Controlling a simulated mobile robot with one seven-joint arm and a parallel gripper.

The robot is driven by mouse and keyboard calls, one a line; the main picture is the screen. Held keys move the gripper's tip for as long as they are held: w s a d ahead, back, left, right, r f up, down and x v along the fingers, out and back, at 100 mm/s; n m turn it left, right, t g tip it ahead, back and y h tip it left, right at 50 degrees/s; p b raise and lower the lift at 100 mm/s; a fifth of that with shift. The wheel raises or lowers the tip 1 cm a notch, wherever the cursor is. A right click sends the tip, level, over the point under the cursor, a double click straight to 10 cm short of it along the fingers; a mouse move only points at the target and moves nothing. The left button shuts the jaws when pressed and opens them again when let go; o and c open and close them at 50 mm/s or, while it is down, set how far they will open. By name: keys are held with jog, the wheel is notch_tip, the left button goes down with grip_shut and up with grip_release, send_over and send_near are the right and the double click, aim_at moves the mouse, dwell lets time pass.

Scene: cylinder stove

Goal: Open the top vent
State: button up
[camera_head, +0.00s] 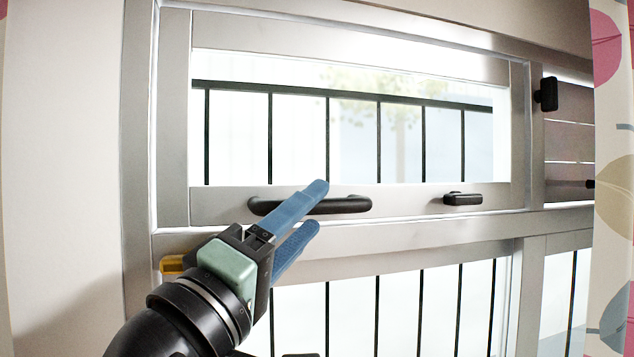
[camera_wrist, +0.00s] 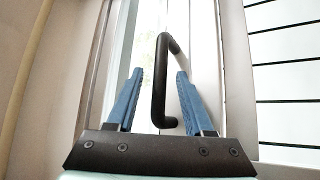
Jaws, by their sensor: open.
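The top vent is a wide framed window panel (camera_head: 220,205) in the upper part of the window in the head view. A long black bar handle (camera_head: 345,206) sits on its lower rail, and a smaller black latch (camera_head: 462,199) is to the right on the same rail. My gripper (camera_head: 309,208) has blue fingers and is open in front of the bar handle, hiding part of it. In the wrist view the handle (camera_wrist: 161,85) stands between the two spread fingers of my gripper (camera_wrist: 157,75). I cannot tell whether either finger touches it.
A black catch (camera_head: 547,94) is on the frame at right. A patterned curtain (camera_head: 612,180) hangs at the right edge. A yellow object (camera_head: 172,265) lies at the lower left of the frame, partly behind my arm. A plain wall (camera_head: 60,150) is at left.

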jog(key=shift+p+x, duration=0.35)
jog(key=shift+x, duration=1.05)
grip_shut()
jog(key=shift+f, duration=0.1)
